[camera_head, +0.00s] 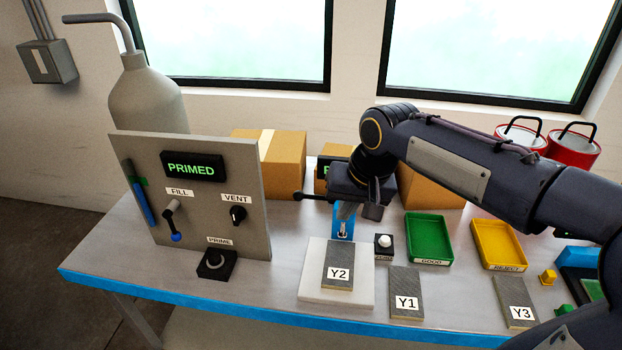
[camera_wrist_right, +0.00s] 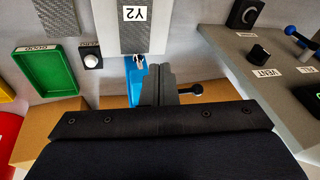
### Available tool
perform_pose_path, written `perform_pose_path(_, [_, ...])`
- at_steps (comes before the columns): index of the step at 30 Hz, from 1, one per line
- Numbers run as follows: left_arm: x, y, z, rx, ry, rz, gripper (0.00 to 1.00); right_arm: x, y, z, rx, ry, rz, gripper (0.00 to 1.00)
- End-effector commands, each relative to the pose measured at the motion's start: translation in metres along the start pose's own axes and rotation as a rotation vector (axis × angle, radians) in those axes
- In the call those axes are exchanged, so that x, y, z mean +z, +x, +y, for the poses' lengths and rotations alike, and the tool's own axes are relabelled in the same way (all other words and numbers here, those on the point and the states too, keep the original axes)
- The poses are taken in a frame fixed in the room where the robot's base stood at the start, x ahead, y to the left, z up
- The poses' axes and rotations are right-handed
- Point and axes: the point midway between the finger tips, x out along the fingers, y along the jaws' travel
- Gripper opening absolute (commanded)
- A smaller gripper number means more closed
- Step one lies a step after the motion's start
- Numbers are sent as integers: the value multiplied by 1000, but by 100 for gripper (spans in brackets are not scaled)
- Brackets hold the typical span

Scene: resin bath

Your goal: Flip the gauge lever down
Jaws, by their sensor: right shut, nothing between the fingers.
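A black lever with a ball end (camera_head: 299,196) sticks out level to the left from behind my right gripper (camera_head: 346,210). In the right wrist view the lever's ball (camera_wrist_right: 197,89) shows just right of the closed fingers (camera_wrist_right: 163,84). The fingers are shut and empty, beside the lever; whether they touch it I cannot tell. A blue gauge stand (camera_head: 342,224) rises behind a white plate (camera_head: 310,285) bearing the Y2 sample (camera_head: 339,278). The gripper hides the stand's upper part and the lever's root. My left gripper is not in view.
A grey panel (camera_head: 215,215) with PRIMED display and knobs stands left. Samples Y1 (camera_head: 405,285) and Y3 (camera_head: 515,295) lie in front. A button box (camera_head: 384,252), green tray (camera_head: 428,230) and yellow tray (camera_head: 497,240) stand right. Cardboard boxes (camera_head: 285,155) stand behind.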

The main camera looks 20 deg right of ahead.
Motion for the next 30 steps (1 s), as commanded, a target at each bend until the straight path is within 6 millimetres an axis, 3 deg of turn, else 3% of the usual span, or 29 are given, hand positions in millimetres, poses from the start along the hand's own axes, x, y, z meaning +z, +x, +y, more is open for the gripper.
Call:
perform_pose_path(1, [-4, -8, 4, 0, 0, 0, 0, -22, -3, -12, 38, 13, -2, 0])
perform_pose_path(3, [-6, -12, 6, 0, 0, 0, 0, -48, -1, -24, 93, 42, 6, 0])
perform_pose_path(6, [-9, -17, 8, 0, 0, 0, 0, -77, 2, -42, 159, 78, 26, 0])
perform_pose_path(10, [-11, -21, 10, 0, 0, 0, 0, -102, 6, -59, 222, 113, 55, 0])
perform_pose_path(16, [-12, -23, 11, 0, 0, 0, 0, -116, 9, -70, 262, 137, 78, 0])
perform_pose_path(30, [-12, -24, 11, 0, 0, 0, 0, -117, 19, -67, 265, 139, 77, 0])
